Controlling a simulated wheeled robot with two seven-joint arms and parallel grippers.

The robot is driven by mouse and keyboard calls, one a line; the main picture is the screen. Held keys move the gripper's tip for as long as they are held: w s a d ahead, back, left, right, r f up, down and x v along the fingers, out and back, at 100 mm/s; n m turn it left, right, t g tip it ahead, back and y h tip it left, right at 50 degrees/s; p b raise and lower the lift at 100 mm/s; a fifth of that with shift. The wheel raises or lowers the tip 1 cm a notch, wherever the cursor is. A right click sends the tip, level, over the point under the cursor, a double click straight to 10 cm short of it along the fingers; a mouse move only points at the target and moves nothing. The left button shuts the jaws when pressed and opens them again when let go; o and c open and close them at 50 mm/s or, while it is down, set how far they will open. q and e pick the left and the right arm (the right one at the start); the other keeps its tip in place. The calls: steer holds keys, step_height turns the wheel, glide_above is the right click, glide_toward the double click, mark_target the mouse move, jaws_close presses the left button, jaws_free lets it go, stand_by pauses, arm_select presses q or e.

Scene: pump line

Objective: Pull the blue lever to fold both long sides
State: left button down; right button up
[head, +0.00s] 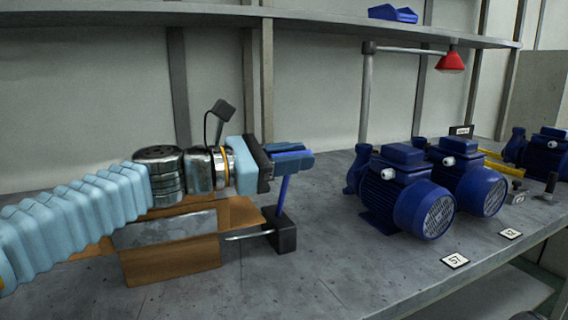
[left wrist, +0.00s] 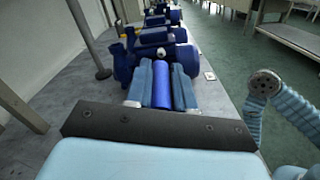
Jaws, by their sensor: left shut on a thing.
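The blue lever (head: 283,194) rises from a black base block (head: 284,236) on the bench, leaning slightly. My left gripper (head: 292,153) is shut on the lever's top; in the left wrist view the blue handle (left wrist: 163,86) lies between the two fingers. A brown carton (head: 172,264) stands left of the lever base, under my left arm. A brown flap sticks out at its right and brown board shows at its left; a grey metal plate (head: 165,230) lies along its near side. My arm hides part of its top. My right gripper is not in view.
Blue pumps (head: 412,194) stand on the grey bench (head: 340,275) to the right, with number cards (head: 455,261) in front. A red lamp (head: 451,61) hangs from a post behind them. A shelf runs above. Bare bench lies between lever and pumps.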

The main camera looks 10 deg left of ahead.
arm_select(q)
steer(key=shift+s+d+f+m+b, duration=0.55)
steer(key=shift+s+f+m, duration=0.1)
steer(key=shift+s+m, duration=0.15)
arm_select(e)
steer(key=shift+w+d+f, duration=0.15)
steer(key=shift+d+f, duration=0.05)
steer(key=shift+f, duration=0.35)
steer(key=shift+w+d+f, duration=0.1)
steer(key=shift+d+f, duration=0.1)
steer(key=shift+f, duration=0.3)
arm_select(q)
steer(key=c, duration=1)
jaws_free()
